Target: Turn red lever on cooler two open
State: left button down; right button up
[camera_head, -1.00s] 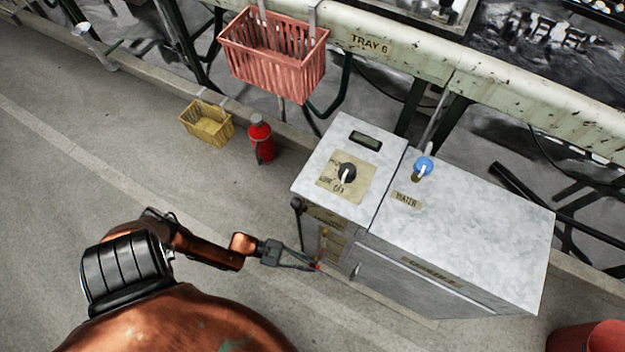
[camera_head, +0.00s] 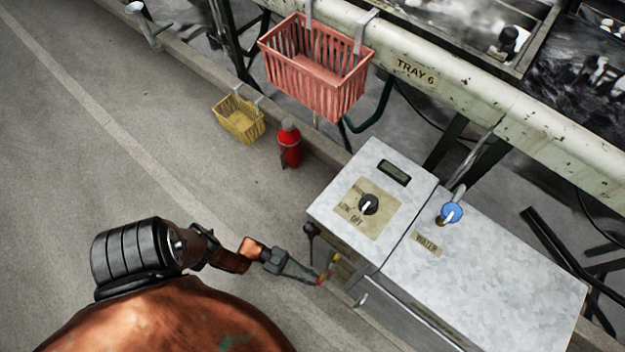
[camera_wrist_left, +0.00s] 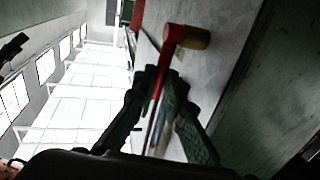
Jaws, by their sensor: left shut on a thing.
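The cooler (camera_head: 480,268) is a grey speckled metal cabinet with a WATER label, a black dial (camera_head: 369,204) and a blue-handled valve (camera_head: 451,213) on top. On its front, low at the left, is a small brass tap (camera_head: 335,262) with the red lever (camera_head: 321,281). In the left wrist view the red lever (camera_wrist_left: 170,48) runs from the brass tap (camera_wrist_left: 194,38) down between the fingers. My left gripper (camera_head: 314,279) is shut on the lever's end; its fingers (camera_wrist_left: 168,95) partly hide it. My right gripper is not in view. No cooler number is readable.
A black-knobbed handle (camera_head: 311,230) stands at the cabinet's corner close to my left gripper. The floor at left is clear.

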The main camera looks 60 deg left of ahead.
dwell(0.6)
pick_arm(q)
jog(key=c, duration=2)
grip_release()
jog(key=shift+o, duration=0.2)
jog(key=shift+a+r, duration=0.1)
notch_tip(320, 180, up, 10)
